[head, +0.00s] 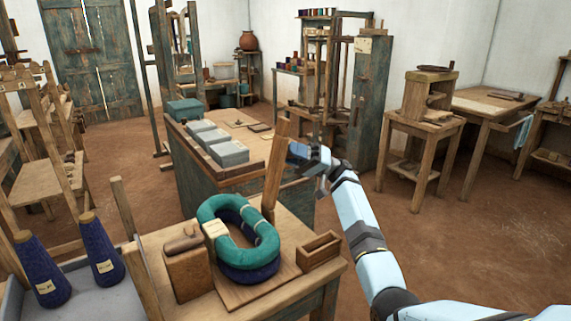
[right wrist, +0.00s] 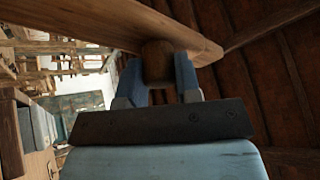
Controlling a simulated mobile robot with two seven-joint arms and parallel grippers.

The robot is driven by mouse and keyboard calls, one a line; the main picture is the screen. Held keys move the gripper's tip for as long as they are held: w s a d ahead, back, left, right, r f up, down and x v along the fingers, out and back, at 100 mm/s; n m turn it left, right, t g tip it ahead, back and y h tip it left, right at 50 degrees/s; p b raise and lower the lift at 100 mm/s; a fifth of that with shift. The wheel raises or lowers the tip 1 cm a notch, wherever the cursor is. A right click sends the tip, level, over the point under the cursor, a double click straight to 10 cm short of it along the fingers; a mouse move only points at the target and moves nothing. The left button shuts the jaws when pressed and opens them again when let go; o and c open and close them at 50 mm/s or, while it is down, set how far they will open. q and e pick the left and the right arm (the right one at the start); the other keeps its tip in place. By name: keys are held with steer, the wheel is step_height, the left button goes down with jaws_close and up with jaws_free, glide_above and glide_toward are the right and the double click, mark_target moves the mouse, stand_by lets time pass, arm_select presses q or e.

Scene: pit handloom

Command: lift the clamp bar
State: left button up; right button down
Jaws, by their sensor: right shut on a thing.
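The clamp bar (head: 275,170) is a long wooden bar standing steeply up, tilted slightly to the right at its top, at the back of the wooden press board (head: 232,294). My right gripper (head: 296,153) is beside the bar's upper part. In the right wrist view the bar (right wrist: 120,22) crosses the top, and my right fingers (right wrist: 158,75) are shut on its round wooden knob (right wrist: 158,60). A green yarn hank (head: 207,213) lies on a dark blue one (head: 250,274) on the board, with the bar clear of them. My left gripper is not in view.
A wooden block (head: 187,272) and a small open wooden box (head: 318,251) flank the hanks on the table. Blue yarn cones (head: 100,250) stand at left. A cabinet with grey boxes (head: 228,153) stands behind. Floor (head: 440,230) at right is free.

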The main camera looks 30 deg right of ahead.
steer(key=shift+d+f, duration=0.1)
steer(key=shift+d, duration=0.1)
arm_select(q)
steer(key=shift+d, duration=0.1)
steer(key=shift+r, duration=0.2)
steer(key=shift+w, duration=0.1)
arm_select(e)
steer(key=c, duration=0.8)
jaws_free()
steer(key=shift+d, duration=0.1)
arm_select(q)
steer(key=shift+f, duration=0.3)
